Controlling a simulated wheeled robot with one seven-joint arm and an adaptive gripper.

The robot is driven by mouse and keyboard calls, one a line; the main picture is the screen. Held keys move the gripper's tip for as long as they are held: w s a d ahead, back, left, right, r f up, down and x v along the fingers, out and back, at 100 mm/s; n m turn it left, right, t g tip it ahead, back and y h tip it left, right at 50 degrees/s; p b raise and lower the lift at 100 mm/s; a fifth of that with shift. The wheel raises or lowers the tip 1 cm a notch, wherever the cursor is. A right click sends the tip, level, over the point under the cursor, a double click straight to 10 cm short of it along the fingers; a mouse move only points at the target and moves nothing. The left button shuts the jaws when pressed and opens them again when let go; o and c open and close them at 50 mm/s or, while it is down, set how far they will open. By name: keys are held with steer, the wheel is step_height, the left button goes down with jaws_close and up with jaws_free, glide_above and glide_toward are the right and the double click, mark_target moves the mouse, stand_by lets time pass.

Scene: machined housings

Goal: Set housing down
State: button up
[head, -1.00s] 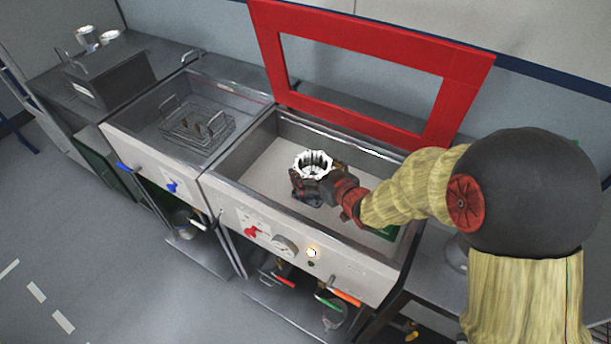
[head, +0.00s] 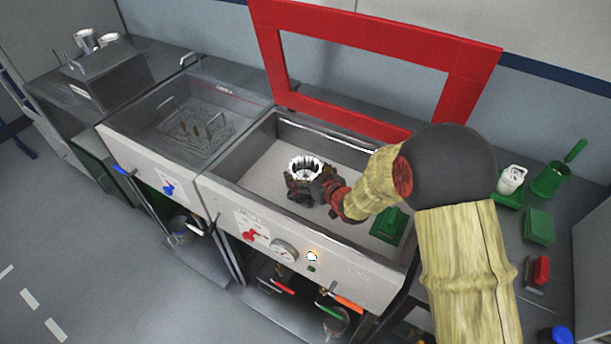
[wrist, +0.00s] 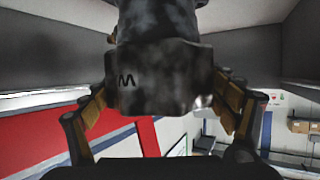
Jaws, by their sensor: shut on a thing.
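The housing (head: 304,166) is a bright, ring-topped metal part with a notched rim, inside the right-hand basin (head: 250,172) in the head view. My gripper (head: 304,190) is shut around its lower body. In the wrist view the housing (wrist: 160,75) shows as a dark mottled body with an "M" mark, and my gripper (wrist: 165,100) has a finger on each side of it. The housing's underside is hidden, so I cannot tell whether it touches the basin floor.
A green block (head: 389,226) lies in the basin's right part. A raised red frame (head: 375,30) stands behind the basin. The left basin holds a wire basket (head: 195,128). A white-topped item (head: 511,178) and a green cup (head: 550,180) stand on the right counter. The basin's left floor is clear.

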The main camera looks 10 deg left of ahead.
steer(key=shift+w+f, duration=0.1)
steer(key=shift+f, duration=0.05)
steer(key=shift+f, duration=0.1)
steer(key=o, duration=1.9)
steer(key=shift+f, duration=0.15)
steer(key=shift+o, duration=0.4)
steer(key=shift+s+d+r, duration=0.1)
steer(key=shift+s+r, duration=0.1)
steer(key=shift+r, duration=0.05)
steer(key=p+v, duration=0.2)
steer(key=v, duration=0.9)
steer(key=shift+s+d+p, duration=0.2)
steer(key=shift+s+p, duration=0.05)
steer(key=shift+p, duration=0.15)
